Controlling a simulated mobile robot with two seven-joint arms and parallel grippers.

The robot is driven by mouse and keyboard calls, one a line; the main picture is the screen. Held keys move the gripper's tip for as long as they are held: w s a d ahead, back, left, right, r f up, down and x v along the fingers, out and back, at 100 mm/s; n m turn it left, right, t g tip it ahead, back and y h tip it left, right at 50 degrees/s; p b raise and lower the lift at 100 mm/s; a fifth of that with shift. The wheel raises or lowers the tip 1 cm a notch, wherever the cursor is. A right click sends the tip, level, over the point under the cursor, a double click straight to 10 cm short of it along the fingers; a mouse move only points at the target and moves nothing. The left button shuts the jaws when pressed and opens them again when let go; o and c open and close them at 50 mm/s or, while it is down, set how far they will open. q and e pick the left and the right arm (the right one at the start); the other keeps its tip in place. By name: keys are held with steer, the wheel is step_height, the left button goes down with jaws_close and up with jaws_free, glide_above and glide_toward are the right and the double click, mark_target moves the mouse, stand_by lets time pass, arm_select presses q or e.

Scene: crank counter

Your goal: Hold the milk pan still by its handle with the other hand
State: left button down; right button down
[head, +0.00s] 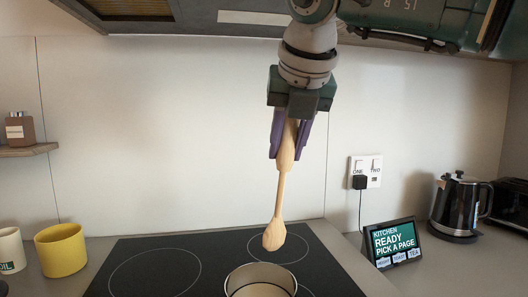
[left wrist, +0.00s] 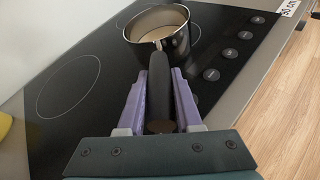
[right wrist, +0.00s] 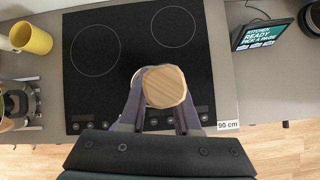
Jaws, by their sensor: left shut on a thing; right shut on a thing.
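The milk pan (head: 261,278) stands on the black hob at the bottom edge of the head view, partly cut off. In the left wrist view the dark pan (left wrist: 160,36) holds a pale liquid, and its black handle (left wrist: 160,82) points toward the camera. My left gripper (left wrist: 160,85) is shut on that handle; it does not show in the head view. My right gripper (head: 291,150) is shut on a wooden spoon (head: 284,190), which hangs nearly upright with its head above the pan. In the right wrist view the spoon's end (right wrist: 165,87) hides most of the pan.
The black hob (head: 130,248) has free room around the pan. A yellow mug (head: 61,250) and an oil pot (head: 11,250) stand on the left. A small screen (head: 394,243) and a kettle (head: 458,205) stand on the right. Hob knobs (left wrist: 228,53) line its front edge.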

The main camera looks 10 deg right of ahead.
steer(key=w+d+r, duration=0.3)
steer(key=d, duration=0.1)
steer(key=shift+w+d, duration=0.15)
steer(key=shift+d, duration=0.15)
arm_select(q)
steer(key=c, duration=0.5)
jaws_free()
arm_select(e)
steer(key=shift+f, duration=0.1)
arm_select(q)
steer(key=shift+s, duration=0.1)
